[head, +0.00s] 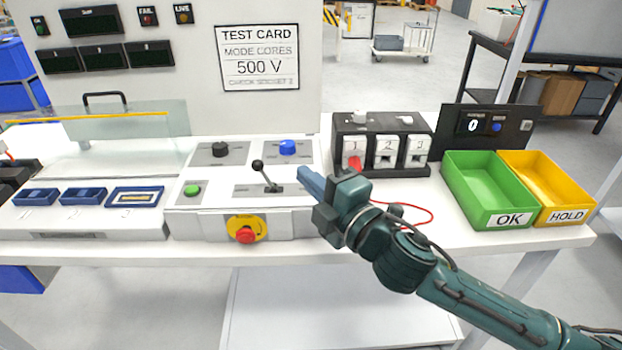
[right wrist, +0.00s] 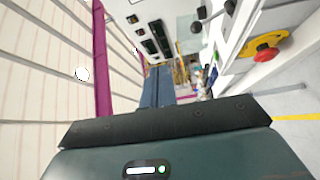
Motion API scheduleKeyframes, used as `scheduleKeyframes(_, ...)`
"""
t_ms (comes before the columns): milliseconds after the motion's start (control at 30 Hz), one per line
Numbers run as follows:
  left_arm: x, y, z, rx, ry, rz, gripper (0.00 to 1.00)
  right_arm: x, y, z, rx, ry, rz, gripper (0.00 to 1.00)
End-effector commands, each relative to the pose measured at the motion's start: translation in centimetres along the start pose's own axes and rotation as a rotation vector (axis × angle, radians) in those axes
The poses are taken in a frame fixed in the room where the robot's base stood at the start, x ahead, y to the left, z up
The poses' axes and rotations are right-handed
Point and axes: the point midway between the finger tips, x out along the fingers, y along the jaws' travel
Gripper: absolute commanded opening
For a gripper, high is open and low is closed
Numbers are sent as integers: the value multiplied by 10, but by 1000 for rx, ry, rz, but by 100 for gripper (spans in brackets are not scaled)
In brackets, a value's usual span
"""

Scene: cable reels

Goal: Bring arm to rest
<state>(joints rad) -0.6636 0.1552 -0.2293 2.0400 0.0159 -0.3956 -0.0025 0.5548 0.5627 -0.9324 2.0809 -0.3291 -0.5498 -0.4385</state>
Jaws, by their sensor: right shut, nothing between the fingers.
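My right arm reaches in from the lower right in the head view. Its gripper (head: 309,183) is shut and empty, with its blue fingers beside the black-knobbed lever (head: 266,176) on the white control panel. I cannot tell if the fingers touch the lever; a small gap seems to show. In the right wrist view the shut blue fingers (right wrist: 157,86) point away with nothing between them. My left gripper does not show.
The panel carries a green button (head: 192,190), black knob (head: 220,149), blue knob (head: 287,147) and red emergency stop (head: 245,235). A black socket block (head: 382,130) with a red plug and cable stands right. Green OK (head: 487,187) and yellow HOLD (head: 551,187) bins sit at the right end.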

Motion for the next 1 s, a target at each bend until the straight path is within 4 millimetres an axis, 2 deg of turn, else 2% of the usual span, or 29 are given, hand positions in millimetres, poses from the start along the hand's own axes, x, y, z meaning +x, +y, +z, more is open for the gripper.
scheduleKeyframes(333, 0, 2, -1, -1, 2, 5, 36, -2, 1, 0, 1, 0, 0, 0)
scheduleKeyframes(467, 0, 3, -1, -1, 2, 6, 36, -4, -10, -1, 64, -8, -16, 0)
scheduleKeyframes(567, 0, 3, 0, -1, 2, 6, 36, -13, -36, -1, 212, -32, -54, 0)
scheduleKeyframes(767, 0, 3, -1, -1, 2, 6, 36, -52, -113, 5, 668, -161, -148, 0)
scheduleKeyframes(867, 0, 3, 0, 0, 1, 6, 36, -82, -156, 10, 894, -263, -185, 0)
scheduleKeyframes(1000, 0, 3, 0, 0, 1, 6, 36, -137, -216, 16, 1183, -440, -221, 0)
